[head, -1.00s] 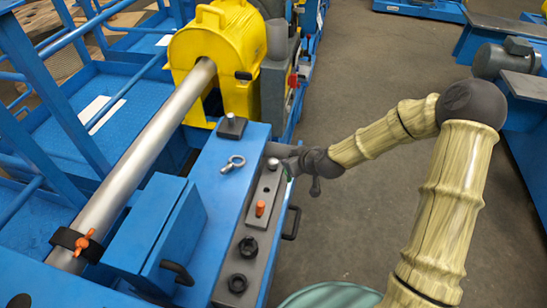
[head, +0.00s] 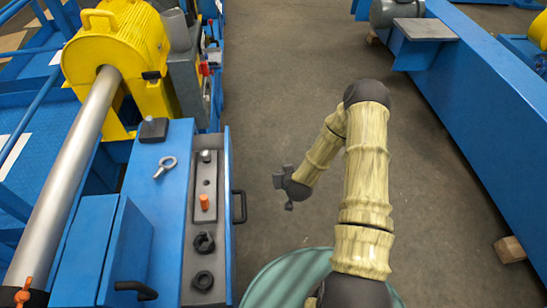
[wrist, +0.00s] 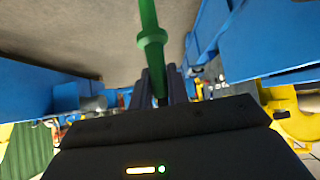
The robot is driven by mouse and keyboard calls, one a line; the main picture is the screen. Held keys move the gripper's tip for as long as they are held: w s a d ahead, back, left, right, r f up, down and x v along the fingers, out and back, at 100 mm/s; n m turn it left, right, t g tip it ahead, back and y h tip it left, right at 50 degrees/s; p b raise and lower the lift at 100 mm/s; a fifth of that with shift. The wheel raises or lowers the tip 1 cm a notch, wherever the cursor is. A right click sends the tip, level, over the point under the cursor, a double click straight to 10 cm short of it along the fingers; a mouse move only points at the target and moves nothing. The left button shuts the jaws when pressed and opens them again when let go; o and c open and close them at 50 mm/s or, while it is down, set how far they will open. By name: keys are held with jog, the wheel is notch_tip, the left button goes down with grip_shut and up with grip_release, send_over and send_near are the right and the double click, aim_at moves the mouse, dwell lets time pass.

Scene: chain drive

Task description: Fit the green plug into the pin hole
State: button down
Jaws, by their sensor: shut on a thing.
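The green plug (wrist: 151,40) is a long green rod with a collar. In the wrist view it stands up from between the dark fingers of my gripper (wrist: 160,88), which is shut on it. In the head view my gripper (head: 280,179) hangs over the bare floor, to the right of the blue bench and apart from it; the plug cannot be made out there. A grey plate (head: 206,170) lies in the bench's open tray. It carries a silver pin (head: 206,156), a small dark hole (head: 206,183) that looks like the pin hole, and an orange plug (head: 204,202).
Two black nuts (head: 203,243) lie in the tray near the plate. A dark handle (head: 240,206) juts from the tray's right side. An eyebolt (head: 166,166) lies on the bench. A yellow housing (head: 118,45) stands behind. The floor on the right is open up to a blue beam (head: 480,110).

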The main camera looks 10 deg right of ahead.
jog(key=s+f+p+v, duration=0.1)
jog(key=p+v, duration=0.8)
jog(key=p, duration=0.3)
jog(key=shift+s+a, duration=0.3)
jog(key=shift+r, duration=0.15)
jog(key=shift+w+d, duration=0.1)
